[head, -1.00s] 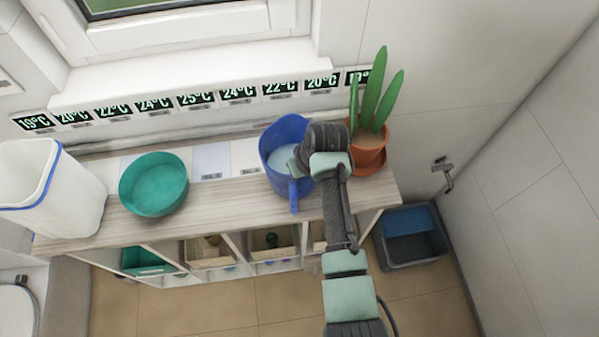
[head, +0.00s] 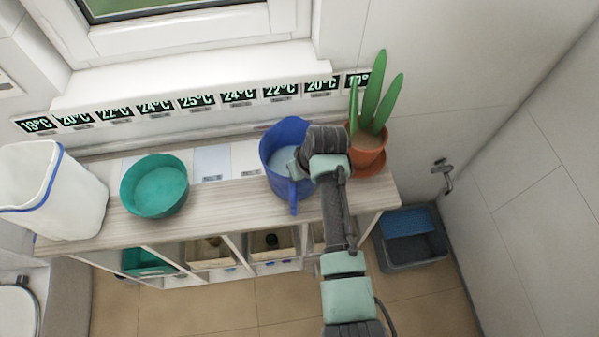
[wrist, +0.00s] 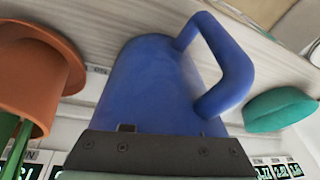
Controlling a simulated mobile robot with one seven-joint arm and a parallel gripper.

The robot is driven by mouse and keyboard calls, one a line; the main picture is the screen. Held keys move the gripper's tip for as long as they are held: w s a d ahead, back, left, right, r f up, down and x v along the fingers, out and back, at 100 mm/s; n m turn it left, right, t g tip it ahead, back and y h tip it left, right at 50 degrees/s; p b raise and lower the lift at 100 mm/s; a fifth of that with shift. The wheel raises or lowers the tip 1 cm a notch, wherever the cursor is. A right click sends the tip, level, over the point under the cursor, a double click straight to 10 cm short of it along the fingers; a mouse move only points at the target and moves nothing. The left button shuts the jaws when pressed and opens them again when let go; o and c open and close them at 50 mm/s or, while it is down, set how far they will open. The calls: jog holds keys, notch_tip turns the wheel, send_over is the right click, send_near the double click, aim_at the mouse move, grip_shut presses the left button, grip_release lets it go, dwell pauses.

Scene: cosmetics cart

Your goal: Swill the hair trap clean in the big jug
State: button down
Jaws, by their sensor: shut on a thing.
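The big blue jug (head: 274,150) stands upright on the wooden shelf top, with its handle toward the front. A pale, water-like surface (head: 281,160) shows inside it. My gripper (head: 297,168) reaches in over the jug's right side, its fingers hidden inside. In the wrist view the jug's wall (wrist: 150,85) and handle fill the middle, with my dark gripper body across the bottom edge. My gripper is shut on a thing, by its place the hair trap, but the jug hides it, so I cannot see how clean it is.
A potted plant (head: 368,150) stands close right of the jug. A green bowl (head: 154,202) and a white bin (head: 75,205) stand to the left, with bare shelf top (head: 225,196) between bowl and jug. A grey crate (head: 418,260) sits on the floor at right.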

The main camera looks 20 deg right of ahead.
jog(key=shift+s+a+f, duration=0.1)
jog(key=shift+s+f, duration=0.05)
jog(key=shift+s, duration=0.1)
jog(key=r+p, duration=0.5)
jog(key=r, duration=0.1)
jog(key=shift+w+r+p, duration=0.15)
jog(key=shift+w+p, duration=0.05)
jog(key=shift+p, duration=0.15)
notch_tip(320, 180, up, 12)
jog(key=p, duration=1)
jog(key=shift+f+p, duration=0.25)
jog(key=shift+p, duration=0.1)
jog(key=shift+s, duration=0.1)
dwell(0.5)
